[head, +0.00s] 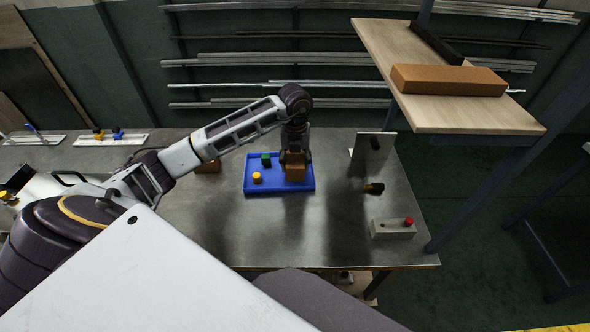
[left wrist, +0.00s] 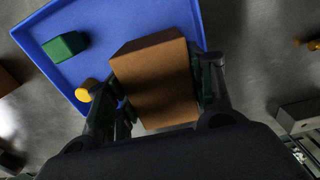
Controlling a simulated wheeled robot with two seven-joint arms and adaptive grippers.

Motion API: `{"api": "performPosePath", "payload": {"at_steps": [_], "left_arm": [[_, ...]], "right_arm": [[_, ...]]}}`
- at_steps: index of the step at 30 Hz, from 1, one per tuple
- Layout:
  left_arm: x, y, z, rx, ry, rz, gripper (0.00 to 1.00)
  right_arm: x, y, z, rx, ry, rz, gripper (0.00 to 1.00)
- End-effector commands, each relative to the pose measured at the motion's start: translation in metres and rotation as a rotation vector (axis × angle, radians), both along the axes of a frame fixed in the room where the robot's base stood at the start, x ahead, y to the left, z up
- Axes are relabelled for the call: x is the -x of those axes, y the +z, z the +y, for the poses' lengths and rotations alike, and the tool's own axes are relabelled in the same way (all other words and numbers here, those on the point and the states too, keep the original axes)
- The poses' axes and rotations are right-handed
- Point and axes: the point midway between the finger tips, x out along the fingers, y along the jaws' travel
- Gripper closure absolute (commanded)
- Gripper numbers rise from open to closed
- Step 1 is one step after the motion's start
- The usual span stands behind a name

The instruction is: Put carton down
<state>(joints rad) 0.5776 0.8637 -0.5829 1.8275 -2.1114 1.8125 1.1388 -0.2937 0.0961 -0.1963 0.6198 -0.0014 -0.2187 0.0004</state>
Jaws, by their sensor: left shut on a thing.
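A small brown carton (head: 295,173) is held in my left gripper (head: 295,156), over the right part of a blue tray (head: 278,188) on the metal table. In the left wrist view the carton (left wrist: 155,80) sits between the two dark fingers of the gripper (left wrist: 160,100), which are shut on its sides. The carton looks upright; whether its underside touches the tray I cannot tell. A green block (head: 266,159) and a yellow round piece (head: 257,177) lie in the left part of the tray. My right gripper is not in view.
Another brown box (head: 208,166) stands left of the tray, partly behind my left arm. To the right are an upright metal plate (head: 373,150), a dark cylinder (head: 374,188) and a grey box with a red button (head: 393,229). A wooden shelf (head: 450,112) bears a long carton (head: 449,80).

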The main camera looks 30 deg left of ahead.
Motion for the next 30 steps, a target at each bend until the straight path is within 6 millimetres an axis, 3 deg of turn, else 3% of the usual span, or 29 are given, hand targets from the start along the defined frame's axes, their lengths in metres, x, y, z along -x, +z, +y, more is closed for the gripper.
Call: {"api": "performPosePath", "payload": {"at_steps": [8,18,30], "left_arm": [[0.0,-0.005,0.0,0.0,0.0,0.001,0.79],[0.0,-0.035,0.0,0.0,0.0,0.0,0.79],[0.0,-0.039,0.0,-0.001,0.0,-0.001,0.79]], "right_arm": [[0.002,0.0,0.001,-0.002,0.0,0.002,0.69],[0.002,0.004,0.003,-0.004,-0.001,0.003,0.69],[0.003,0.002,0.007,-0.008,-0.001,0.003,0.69]]}}
